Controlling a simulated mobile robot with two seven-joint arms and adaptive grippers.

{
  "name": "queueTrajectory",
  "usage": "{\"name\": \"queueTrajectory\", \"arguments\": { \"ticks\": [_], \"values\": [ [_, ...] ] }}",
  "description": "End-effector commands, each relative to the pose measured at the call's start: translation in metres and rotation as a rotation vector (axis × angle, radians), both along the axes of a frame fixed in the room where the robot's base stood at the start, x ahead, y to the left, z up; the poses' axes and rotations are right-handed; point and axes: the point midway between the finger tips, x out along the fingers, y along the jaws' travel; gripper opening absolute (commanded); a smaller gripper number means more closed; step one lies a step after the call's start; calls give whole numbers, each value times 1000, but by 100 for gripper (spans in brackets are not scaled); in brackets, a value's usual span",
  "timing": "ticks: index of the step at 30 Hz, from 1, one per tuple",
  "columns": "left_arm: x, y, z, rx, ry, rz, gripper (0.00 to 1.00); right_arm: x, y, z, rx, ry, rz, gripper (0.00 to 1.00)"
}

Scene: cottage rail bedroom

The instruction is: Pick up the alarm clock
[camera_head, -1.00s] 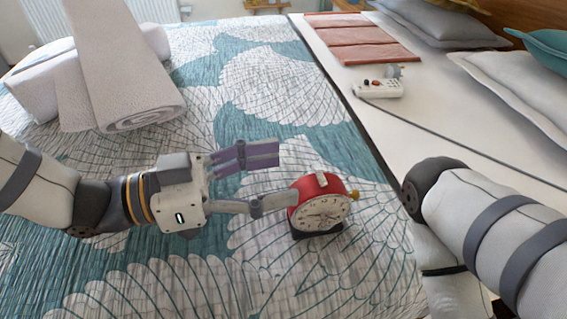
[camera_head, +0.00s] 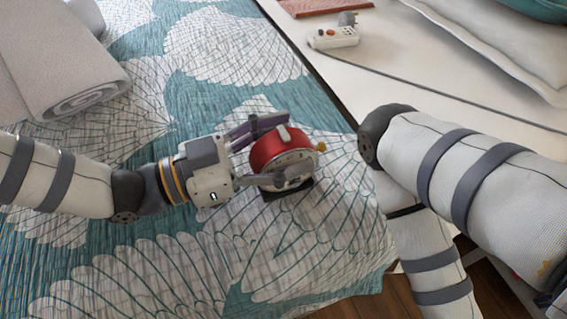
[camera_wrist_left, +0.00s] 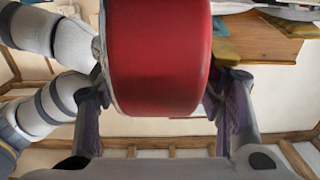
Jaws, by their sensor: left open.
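The red alarm clock (camera_head: 277,152) stands on its dark base on the bed, its pale dial turned to the lower right in the head view. My left gripper (camera_head: 262,155) is open around it, one finger at the far side and one in front of the dial. In the left wrist view the red clock body (camera_wrist_left: 158,60) fills the upper middle, between the two fingers of my left gripper (camera_wrist_left: 160,110). I cannot tell whether the fingers touch it. My right arm shows at the right of the head view, but its gripper is out of sight.
The patterned bedspread (camera_head: 200,260) around the clock is clear. Rolled white towels (camera_head: 60,70) lie at the upper left. A white device with buttons (camera_head: 333,38) and a pillow (camera_head: 500,50) lie on the pale surface at the upper right.

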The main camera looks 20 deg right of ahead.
Motion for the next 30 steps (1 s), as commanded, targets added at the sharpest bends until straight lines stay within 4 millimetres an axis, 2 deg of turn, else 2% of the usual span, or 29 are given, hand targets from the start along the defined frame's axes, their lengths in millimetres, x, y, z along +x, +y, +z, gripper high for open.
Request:
{"name": "queueTrajectory", "arguments": {
  "ticks": [5, 13, 24, 28, 30],
  "values": [
    [0, 0, 0, 0, 0, 1, 62, 0, 0, 0, 0, 0, 0, 40],
    [0, 0, 0, 0, 0, 1, 0, 0, 0, 0, 0, 0, 0, 40],
    [1, 0, 4, -3, -2, 1, 0, 0, 0, 0, 0, -1, 0, 40],
    [1, 0, 17, -4, -4, 0, 0, 1, 0, 3, 0, -5, 0, 40],
    [1, 0, 31, -5, -5, 1, 0, 3, 0, 5, 0, -8, 0, 40]
  ]
}}
